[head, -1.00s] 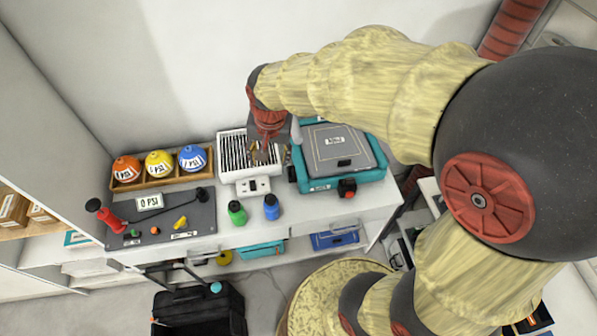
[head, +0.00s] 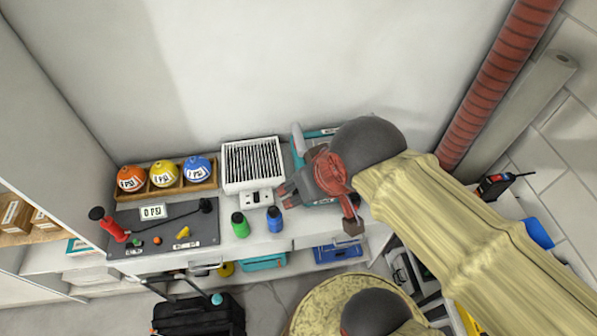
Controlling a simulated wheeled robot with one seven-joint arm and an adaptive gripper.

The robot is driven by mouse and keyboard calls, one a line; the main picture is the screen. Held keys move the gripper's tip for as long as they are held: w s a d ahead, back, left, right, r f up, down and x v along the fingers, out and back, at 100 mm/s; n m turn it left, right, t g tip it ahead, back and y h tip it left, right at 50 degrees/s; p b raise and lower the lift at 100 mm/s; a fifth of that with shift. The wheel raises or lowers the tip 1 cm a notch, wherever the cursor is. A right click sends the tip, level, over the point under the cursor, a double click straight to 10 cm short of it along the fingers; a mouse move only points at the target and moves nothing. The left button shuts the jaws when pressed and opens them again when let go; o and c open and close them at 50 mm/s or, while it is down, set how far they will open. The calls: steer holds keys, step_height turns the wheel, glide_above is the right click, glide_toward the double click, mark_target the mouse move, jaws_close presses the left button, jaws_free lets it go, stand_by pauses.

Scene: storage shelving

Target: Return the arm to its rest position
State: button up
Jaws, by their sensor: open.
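My arm reaches in from the lower right in the head view, its pale sleeved link running up to a dark joint above the bench. My gripper (head: 286,195) points left and down over the white bench, just right of the white slatted unit (head: 252,164). It is open, and I see nothing held in it. The teal case (head: 298,146) behind it is mostly hidden by the wrist and the dark joint. The blue bottle (head: 274,220) and the green bottle (head: 240,226) stand in front of the slatted unit, close to the gripper.
A wooden tray (head: 186,190) holds orange, yellow and blue balls at the back left. A grey panel with a red-handled pump (head: 112,228) lies in front of it. A red ribbed pipe (head: 500,80) rises at the right. The wall space above the bench is clear.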

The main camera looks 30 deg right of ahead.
step_height(320, 180, down, 10)
steer(key=b, duration=1)
steer(key=shift+c, duration=0.4)
